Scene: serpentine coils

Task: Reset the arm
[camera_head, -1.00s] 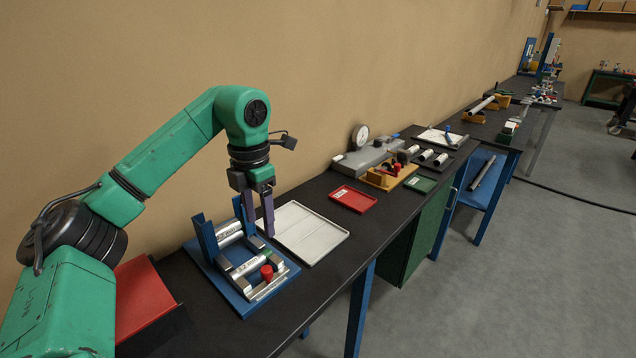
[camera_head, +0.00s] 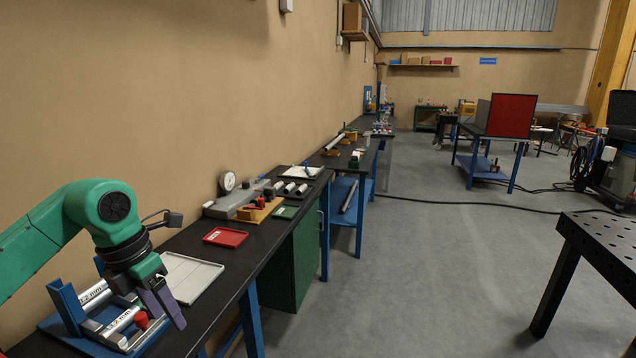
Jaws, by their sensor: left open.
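My left arm is green and comes in from the left. My left gripper (camera_head: 165,304) has purple fingers that point down over the right side of a blue fixture (camera_head: 62,345). Nothing shows between the fingers. The fixture holds metal tubes (camera_head: 121,321) with printed labels and a red knob (camera_head: 141,320). Blue uprights (camera_head: 67,306) stand at its left. The arm hides part of the fixture's back. I cannot tell whether the fingers touch it. My right gripper is out of view.
A white tray (camera_head: 200,275), a red tray (camera_head: 225,237) and a dial gauge (camera_head: 227,182) are further along the dark bench. The grey floor (camera_head: 430,270) is open to the right. A perforated dark table (camera_head: 605,245) stands at the right edge.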

